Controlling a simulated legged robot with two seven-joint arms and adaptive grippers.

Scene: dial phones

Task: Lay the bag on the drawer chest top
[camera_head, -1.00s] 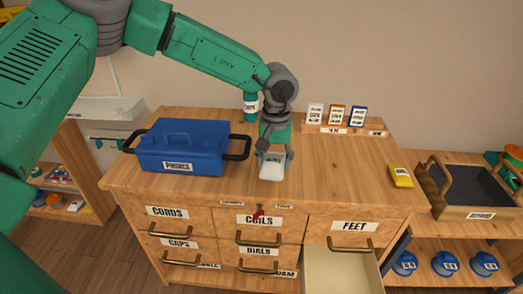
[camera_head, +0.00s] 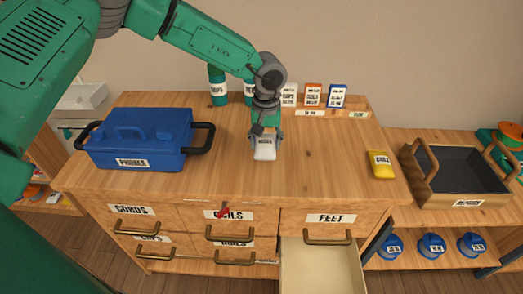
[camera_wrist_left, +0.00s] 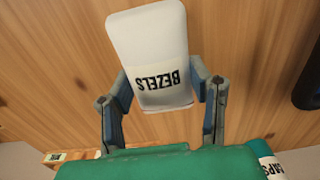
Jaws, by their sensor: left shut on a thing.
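A white bag (camera_head: 264,151) labelled BEZELS is between the fingers of my left gripper (camera_head: 266,137), over the middle of the wooden drawer chest top (camera_head: 220,181). In the left wrist view the bag (camera_wrist_left: 148,40) is held at its labelled end by both fingers of the left gripper (camera_wrist_left: 163,100). I cannot tell whether the bag touches the top. A yellow bag (camera_head: 380,164) lies on the chest top at the right. My right gripper is not in view.
A blue PHONES box (camera_head: 140,146) with black handles stands at the left of the top. Cards (camera_head: 313,96) in a wooden holder and green canisters (camera_head: 217,86) stand at the back. The FEET drawer (camera_head: 318,268) is open. A wooden tray (camera_head: 468,203) stands at the right.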

